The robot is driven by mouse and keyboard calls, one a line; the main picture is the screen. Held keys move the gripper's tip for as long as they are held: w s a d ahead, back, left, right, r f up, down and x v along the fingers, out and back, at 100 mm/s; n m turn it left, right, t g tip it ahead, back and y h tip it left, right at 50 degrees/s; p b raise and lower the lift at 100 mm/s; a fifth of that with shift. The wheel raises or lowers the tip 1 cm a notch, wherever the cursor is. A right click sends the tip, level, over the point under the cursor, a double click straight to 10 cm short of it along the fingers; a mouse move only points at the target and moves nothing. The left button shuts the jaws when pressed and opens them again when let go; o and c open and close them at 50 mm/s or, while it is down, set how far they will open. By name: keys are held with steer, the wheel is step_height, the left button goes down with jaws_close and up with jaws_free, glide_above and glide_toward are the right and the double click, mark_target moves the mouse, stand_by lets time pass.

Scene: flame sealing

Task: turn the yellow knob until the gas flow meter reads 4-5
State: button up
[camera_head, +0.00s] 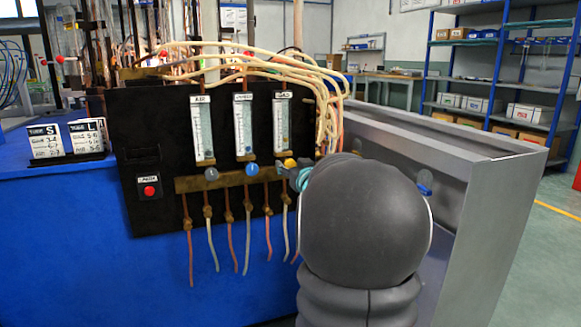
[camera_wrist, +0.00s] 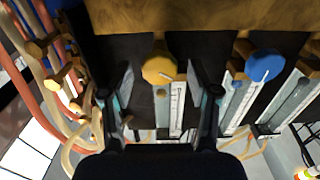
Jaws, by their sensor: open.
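The yellow knob (camera_head: 290,163) is below the right-hand flow meter (camera_head: 282,122) on the black panel, whose label appears to read GAS. Its scale is too small to read. In the wrist view the yellow knob (camera_wrist: 159,67) shows in the gap between my fingers, with a white line on its face and a flow meter tube (camera_wrist: 177,110) behind it. My gripper (camera_wrist: 162,92) is open, one finger on each side of the knob, with visible gaps. In the head view my gripper (camera_head: 301,178) is beside the knob, partly hidden by my dark grey arm.
A blue knob (camera_head: 252,169) and a grey knob (camera_head: 211,173) sit left on the same brass bar. In the wrist view the blue knob (camera_wrist: 263,64) is right of my fingers. Hoses (camera_head: 285,215) hang below the bar. A metal enclosure (camera_head: 480,210) stands to the right.

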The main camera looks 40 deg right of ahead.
steer(key=shift+w+d, duration=0.1)
steer(key=shift+w, duration=0.1)
steer(key=c, duration=1.1)
